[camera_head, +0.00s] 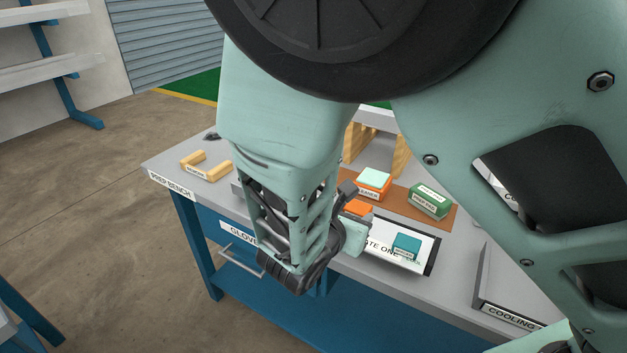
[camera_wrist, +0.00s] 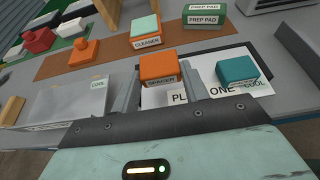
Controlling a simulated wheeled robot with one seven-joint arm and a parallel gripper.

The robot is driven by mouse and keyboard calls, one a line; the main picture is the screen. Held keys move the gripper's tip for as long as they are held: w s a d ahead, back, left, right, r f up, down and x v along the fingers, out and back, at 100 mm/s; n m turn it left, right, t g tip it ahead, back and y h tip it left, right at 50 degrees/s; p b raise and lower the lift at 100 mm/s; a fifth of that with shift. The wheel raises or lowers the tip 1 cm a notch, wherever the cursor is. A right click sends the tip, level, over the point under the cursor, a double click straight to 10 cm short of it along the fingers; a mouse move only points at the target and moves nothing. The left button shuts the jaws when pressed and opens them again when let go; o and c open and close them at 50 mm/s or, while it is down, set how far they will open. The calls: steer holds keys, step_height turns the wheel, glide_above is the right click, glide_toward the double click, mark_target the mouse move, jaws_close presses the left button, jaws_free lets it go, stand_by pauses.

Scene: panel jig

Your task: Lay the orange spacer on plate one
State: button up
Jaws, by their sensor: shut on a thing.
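The orange spacer (camera_head: 358,208) is a small block with a "SPACER" label. It also shows in the wrist view (camera_wrist: 157,66), between the two grey fingers of my gripper (camera_wrist: 161,84), which is shut on it. In the head view my gripper (camera_head: 350,232) is partly hidden behind my arm. Plate one (camera_head: 427,247) is a white slab with a dark edge on the bench. In the wrist view plate one (camera_wrist: 205,108) lies below and around the spacer. I cannot tell whether the spacer touches it.
Behind the plate, a brown mat (camera_head: 393,213) bears an orange cleaner block (camera_head: 372,187) with a mint top and a green prep pad (camera_head: 430,200). A wooden U-shaped piece (camera_head: 205,167) lies at the bench's left. A cooling tray (camera_head: 508,312) stands right of the plate.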

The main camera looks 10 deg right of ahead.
steer(key=shift+f, duration=1.95)
steer(key=shift+f, duration=0.2)
steer(key=o, duration=1)
steer(key=shift+r, duration=0.15)
